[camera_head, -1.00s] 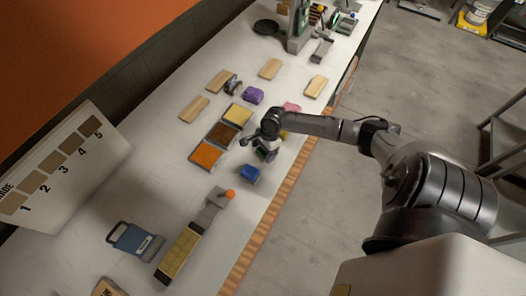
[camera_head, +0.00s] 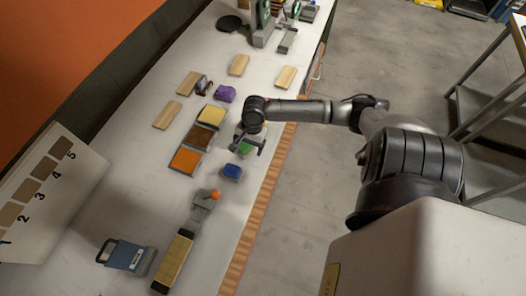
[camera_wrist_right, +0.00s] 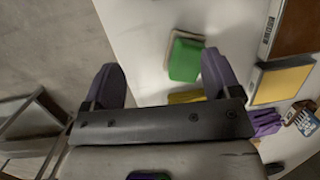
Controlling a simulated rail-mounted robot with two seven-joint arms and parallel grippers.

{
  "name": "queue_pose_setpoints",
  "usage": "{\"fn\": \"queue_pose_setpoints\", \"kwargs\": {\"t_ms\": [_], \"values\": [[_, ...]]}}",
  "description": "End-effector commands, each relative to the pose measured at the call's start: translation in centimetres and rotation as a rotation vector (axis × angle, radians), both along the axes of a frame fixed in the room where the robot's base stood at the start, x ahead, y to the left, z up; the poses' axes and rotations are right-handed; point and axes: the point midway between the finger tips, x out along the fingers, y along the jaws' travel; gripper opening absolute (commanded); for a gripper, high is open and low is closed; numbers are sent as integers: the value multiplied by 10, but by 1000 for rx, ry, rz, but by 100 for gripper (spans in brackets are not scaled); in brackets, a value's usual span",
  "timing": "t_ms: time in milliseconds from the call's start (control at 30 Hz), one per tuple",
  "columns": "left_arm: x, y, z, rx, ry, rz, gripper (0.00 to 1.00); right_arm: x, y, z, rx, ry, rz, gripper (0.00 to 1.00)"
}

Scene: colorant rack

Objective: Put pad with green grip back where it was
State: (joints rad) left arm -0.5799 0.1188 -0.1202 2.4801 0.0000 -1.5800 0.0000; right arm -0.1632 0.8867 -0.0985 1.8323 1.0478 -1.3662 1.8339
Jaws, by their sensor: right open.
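The pad with the green grip (camera_wrist_right: 184,58) lies on the white table in the right wrist view, its green block on a paler base. In the head view its green part (camera_head: 244,150) shows just beside my right gripper (camera_head: 247,146), partly covered by it. My right gripper is open and empty in the wrist view (camera_wrist_right: 165,78), with the green pad beyond its fingertips, closer to the right finger in the picture. I cannot tell the height of the fingers above the table. My left gripper is not in view.
A blue-grip pad (camera_head: 231,171) lies close to the green one, and a purple one (camera_head: 224,93) farther back. A yellow block (camera_wrist_right: 187,97) is partly hidden by my gripper. Orange (camera_head: 186,160), brown (camera_head: 199,137) and yellow (camera_head: 212,115) trays stand left of it.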

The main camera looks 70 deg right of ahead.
Motion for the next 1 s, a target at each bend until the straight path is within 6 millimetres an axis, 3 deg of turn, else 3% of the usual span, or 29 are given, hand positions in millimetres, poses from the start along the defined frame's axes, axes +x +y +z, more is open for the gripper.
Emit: {"fn": "queue_pose_setpoints", "kwargs": {"t_ms": [33, 200, 367, 500, 700, 1000], "values": [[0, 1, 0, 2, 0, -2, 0, -12, 24, -11, -3, -23, 119, 83], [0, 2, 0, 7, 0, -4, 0, -47, 87, -30, -69, -140, 558, 83], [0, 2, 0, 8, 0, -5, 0, -76, 138, -30, -150, -258, 926, 83], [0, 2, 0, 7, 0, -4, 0, -97, 172, -18, -242, -340, 1200, 83], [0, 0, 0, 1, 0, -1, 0, -120, 198, 5, -377, -394, 1489, 83], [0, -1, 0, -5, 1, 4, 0, -136, 207, 28, -487, -387, 1687, 83]]}}
